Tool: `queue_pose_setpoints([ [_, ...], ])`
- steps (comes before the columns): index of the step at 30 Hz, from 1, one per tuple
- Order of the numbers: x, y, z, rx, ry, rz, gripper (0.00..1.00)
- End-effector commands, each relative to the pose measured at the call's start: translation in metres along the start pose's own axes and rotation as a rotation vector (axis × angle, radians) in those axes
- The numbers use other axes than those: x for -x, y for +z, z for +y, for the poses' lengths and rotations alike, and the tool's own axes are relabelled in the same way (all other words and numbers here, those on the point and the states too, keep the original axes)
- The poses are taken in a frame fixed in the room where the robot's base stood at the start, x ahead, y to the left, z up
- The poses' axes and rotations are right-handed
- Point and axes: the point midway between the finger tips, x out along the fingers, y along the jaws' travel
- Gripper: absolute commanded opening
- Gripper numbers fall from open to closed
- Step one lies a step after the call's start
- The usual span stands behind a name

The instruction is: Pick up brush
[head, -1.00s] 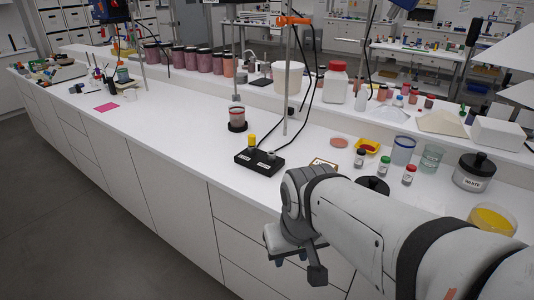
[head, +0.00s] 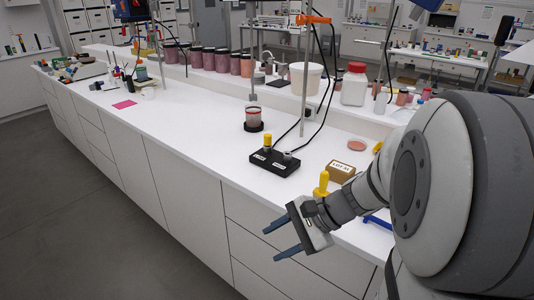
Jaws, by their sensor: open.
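My gripper (head: 276,242) is open and empty. It is out over the front edge of the white counter (head: 190,135), with its two dark fingers pointing left. I cannot clearly make out a brush. Thin upright sticks (head: 115,73) stand near a small jar at the far left end of the counter; they are too small to identify. A blue strip (head: 378,222) lies on the counter right of my gripper, partly hidden by my arm.
A black stirrer base (head: 275,163), a stand with cables, a box with a label (head: 340,171) and a yellow object (head: 322,184) are close behind my gripper. A pink sheet (head: 124,104) lies farther left. The counter between is mostly clear.

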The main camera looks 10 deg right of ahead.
Motion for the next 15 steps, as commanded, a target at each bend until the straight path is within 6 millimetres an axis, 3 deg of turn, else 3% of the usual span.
queue_pose_setpoints([
  [3, 0.013, -0.048, -0.032, -0.326, -0.281, -0.122, 0.46],
  [7, 0.048, -0.106, -0.058, -0.601, -0.589, -0.237, 0.46],
  [12, 0.096, -0.172, -0.064, -0.816, -0.901, -0.331, 0.46],
  [15, 0.114, -0.194, -0.061, -0.874, -1.006, -0.36, 0.46],
])
